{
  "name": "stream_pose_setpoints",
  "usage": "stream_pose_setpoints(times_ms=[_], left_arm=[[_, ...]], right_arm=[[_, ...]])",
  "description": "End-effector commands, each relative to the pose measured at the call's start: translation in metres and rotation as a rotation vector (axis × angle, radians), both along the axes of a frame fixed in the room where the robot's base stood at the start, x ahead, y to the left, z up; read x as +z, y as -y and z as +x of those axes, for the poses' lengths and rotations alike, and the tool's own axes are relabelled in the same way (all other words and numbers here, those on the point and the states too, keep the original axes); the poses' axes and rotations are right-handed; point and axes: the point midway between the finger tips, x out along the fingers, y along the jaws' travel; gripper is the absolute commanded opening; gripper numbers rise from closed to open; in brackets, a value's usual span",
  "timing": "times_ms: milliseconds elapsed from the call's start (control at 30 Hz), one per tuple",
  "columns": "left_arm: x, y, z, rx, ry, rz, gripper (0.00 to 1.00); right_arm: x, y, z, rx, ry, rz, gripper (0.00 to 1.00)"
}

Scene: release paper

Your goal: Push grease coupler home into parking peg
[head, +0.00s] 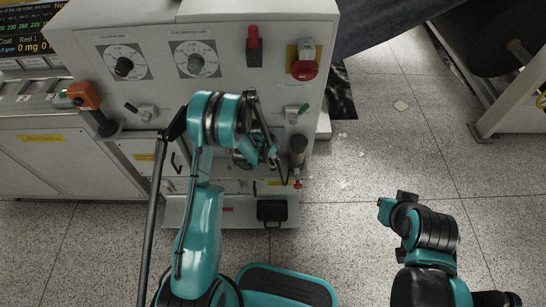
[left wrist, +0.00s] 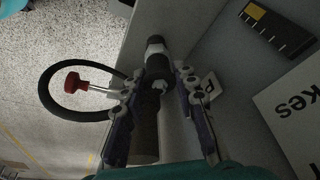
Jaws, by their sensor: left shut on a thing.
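My left gripper (left wrist: 158,85) has its two fingers on either side of a dark cylindrical body with a metallic collar, which I take for the grease coupler (left wrist: 153,68). It is shut on it, close to the pale machine panel. A black hose (left wrist: 45,88) loops out to the left from this area. In the head view the left gripper (head: 277,163) is low at the right side of the machine front, largely covered by my own arm. I cannot pick out the parking peg or tell how far the coupler sits on it.
A red knob on a metal stem (left wrist: 77,82) stands beside the left finger. A dark cylinder with a tan top (head: 298,147) is at the machine's right edge. Dials (head: 195,59) and a red-knobbed switch (head: 305,69) are above.

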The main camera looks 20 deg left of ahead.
Motion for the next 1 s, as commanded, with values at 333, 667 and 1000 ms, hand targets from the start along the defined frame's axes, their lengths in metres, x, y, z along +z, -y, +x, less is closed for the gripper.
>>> stream_pose_setpoints(times_ms=[333,667,1000], left_arm=[[-0.009,0.0,0.0,0.0,0.0,0.0,0.0],[-0.012,0.0,0.0,0.0,0.0,0.0,0.52],[-0.005,-0.001,-0.001,0.0,0.0,0.0,0.52]], right_arm=[[0.0,0.0,0.0,0.0,0.0,0.0,0.0],[0.0,0.0,0.0,0.0,0.0,0.0,0.0],[0.0,0.0,0.0,0.0,0.0,0.0,0.0]])
